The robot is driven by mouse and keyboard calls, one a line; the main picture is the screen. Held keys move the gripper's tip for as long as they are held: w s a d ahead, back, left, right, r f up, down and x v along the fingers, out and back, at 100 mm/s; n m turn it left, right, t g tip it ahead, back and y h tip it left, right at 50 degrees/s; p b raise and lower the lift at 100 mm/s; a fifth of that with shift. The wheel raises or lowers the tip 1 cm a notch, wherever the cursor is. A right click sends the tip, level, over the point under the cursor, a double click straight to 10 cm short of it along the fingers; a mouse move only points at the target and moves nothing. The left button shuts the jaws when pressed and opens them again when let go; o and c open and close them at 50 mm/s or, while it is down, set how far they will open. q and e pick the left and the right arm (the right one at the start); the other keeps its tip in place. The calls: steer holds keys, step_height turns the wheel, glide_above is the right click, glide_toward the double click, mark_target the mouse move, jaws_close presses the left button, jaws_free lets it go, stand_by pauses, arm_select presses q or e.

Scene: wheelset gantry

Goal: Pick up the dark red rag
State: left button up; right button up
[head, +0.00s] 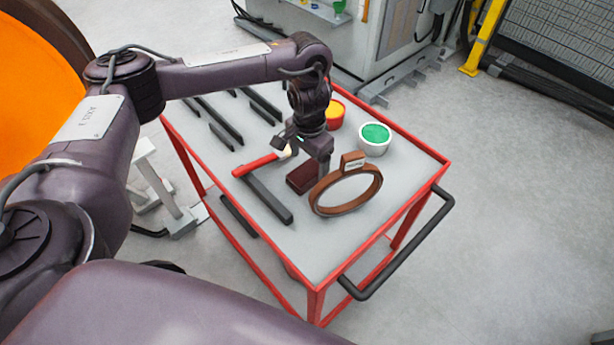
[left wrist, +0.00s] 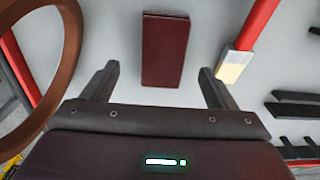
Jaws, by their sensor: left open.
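The dark red rag (head: 301,178) is a small folded block lying on the grey top of the red cart. In the left wrist view the rag (left wrist: 165,50) lies beyond the fingertips, roughly midway between them and apart from both. My left gripper (head: 322,168) is above the cart top, pointing down, close beside the rag and partly in front of it. In the left wrist view my left gripper (left wrist: 161,78) is open with nothing between its fingers. My right gripper is not in view.
A red-handled tool (head: 258,164) and a brown ring (head: 346,192) with a tag flank the rag. A dark bar (head: 268,195) lies in front. Yellow (head: 334,114) and green-filled (head: 374,138) containers stand behind. Several dark bars lie at the cart's far left.

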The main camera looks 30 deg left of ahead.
mark_target(307, 171)
arm_select(q)
steer(key=f, duration=0.2)
steer(key=f+b, duration=0.1)
steer(key=f, duration=0.1)
steer(key=shift+s+a+f, duration=0.1)
steer(key=shift+a, duration=0.1)
steer(key=shift+f, duration=0.35)
steer(key=c, duration=1.1)
steer(key=shift+r, duration=0.1)
steer(key=shift+r, duration=0.55)
step_height(307, 171, up, 19)
steer(key=p, duration=0.5)
steer(key=shift+f, duration=0.1)
